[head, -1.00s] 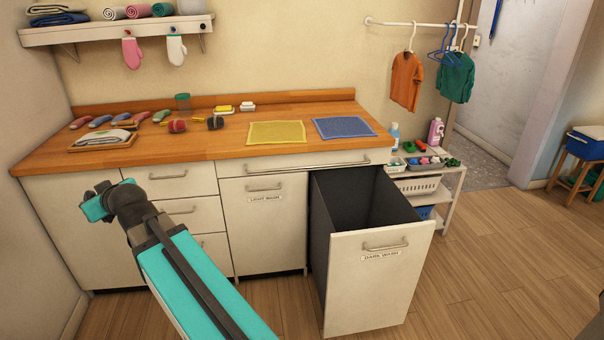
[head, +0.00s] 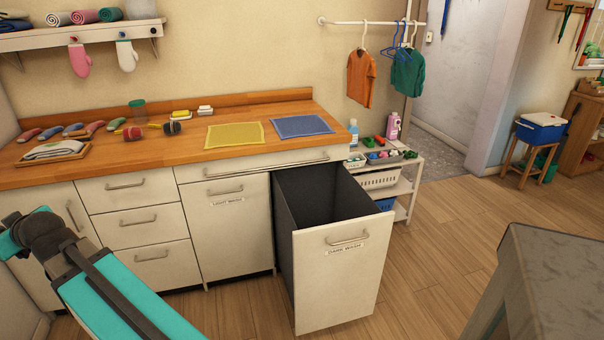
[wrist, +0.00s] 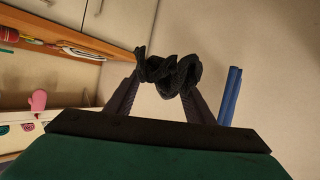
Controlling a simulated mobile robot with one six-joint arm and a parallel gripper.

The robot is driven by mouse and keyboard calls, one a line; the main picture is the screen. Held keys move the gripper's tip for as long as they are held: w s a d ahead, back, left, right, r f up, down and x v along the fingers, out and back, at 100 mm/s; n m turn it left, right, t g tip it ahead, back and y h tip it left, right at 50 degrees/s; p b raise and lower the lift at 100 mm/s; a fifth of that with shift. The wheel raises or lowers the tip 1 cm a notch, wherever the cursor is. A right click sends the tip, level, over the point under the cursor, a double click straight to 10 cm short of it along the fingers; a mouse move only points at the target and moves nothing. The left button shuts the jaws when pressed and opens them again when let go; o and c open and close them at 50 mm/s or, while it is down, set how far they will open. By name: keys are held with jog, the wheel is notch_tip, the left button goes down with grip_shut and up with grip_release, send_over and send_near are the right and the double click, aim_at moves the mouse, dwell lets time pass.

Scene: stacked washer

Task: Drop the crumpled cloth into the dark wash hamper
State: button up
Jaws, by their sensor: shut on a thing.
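The crumpled cloth (wrist: 170,74) is a dark, nearly black bundle in the wrist view. My gripper (wrist: 165,90) is shut on it, with one finger at each side. The head view shows only my arm at the lower left; the gripper's fingers and the cloth are not visible there. The dark wash hamper (head: 342,262) is a tall pull-out bin with a white front labelled "DARK WASH". It stands pulled out from under the counter, open at the top, and its dark inside looks empty as far as I can see. My arm is well to its left.
The light wash front (head: 226,230) is closed beside the hamper. The wooden counter (head: 200,150) holds a yellow mat (head: 234,135), a blue mat (head: 303,126) and small items. A white cart (head: 400,185) stands behind the hamper. A grey-topped block (head: 545,290) is at the lower right; floor lies between.

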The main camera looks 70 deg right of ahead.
jog(key=s+d+f+m+g+h+p, duration=0.1)
jog(key=s+d+f+m+g+h, duration=0.2)
jog(key=d, duration=1.2)
jog(key=s+d+f+m+h, duration=0.3)
jog(key=s+d+m+h, duration=0.15)
jog(key=d, duration=0.95)
jog(key=s+d+f+m+g+h+p, duration=0.1)
jog(key=s+d+f+m+g+h, duration=0.3)
jog(key=d, duration=1.1)
jog(key=s+d+f+m+g, duration=0.1)
jog(key=s+d+m+g, duration=0.4)
jog(key=s+d, duration=1)
jog(key=s+d+f+m+g+h+p, duration=0.1)
jog(key=s+d+m+g, duration=0.4)
jog(key=s+d, duration=1)
jog(key=s, duration=0.8)
jog(key=shift+s+d, duration=0.25)
jog(key=shift+d, duration=0.05)
jog(key=shift+f+h, duration=0.15)
jog(key=shift+h, duration=0.1)
notch_tip(320, 180, down, 7)
jog(key=shift+f, duration=0.15)
